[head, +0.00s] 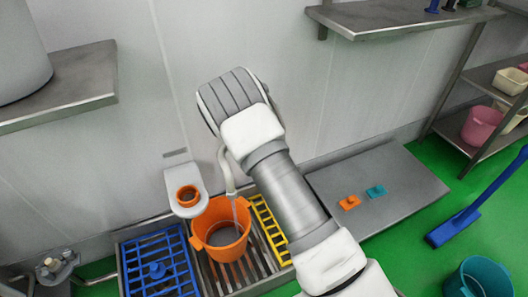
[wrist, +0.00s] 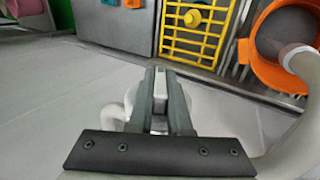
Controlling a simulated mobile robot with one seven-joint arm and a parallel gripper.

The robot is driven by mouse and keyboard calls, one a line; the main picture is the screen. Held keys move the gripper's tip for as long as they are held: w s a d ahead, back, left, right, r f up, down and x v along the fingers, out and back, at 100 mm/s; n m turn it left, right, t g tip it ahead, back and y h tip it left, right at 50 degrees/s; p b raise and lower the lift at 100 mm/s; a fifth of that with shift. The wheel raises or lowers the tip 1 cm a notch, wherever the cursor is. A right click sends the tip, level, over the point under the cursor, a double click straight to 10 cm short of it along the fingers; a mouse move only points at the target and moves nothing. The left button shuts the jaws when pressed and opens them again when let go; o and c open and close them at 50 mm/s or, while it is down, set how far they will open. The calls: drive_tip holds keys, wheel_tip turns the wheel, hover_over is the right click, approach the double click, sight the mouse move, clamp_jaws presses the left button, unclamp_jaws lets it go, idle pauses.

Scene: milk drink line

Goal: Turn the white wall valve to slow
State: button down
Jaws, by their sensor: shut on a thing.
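In the wrist view my gripper (wrist: 160,84) is shut on a pale handle of the white wall valve (wrist: 160,90). The handle shows as a narrow strip between the dark fingers, and the fingers and their bracket cover much of the valve's rounded white body. In the head view my arm hides the gripper and the valve. A white curved spout (head: 226,172) comes down from behind my arm, with a thin stream below it into an orange bucket (head: 221,208). The bucket also shows in the wrist view (wrist: 268,66). I cannot read the valve's setting.
The bucket stands on a slatted drain between a blue rack (head: 158,285) and a yellow rack (head: 268,222). A white wall bracket (head: 186,176) holds an orange ring. Shelves (head: 405,18) project above.

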idle(0.4)
drive_tip(key=c, duration=0.9)
unclamp_jaws()
drive_tip(key=shift+o, duration=0.2)
drive_tip(key=p+v, duration=0.5)
drive_tip(key=v, duration=1.2)
drive_tip(key=shift+a, duration=0.15)
drive_tip(key=shift+s+r, duration=0.15)
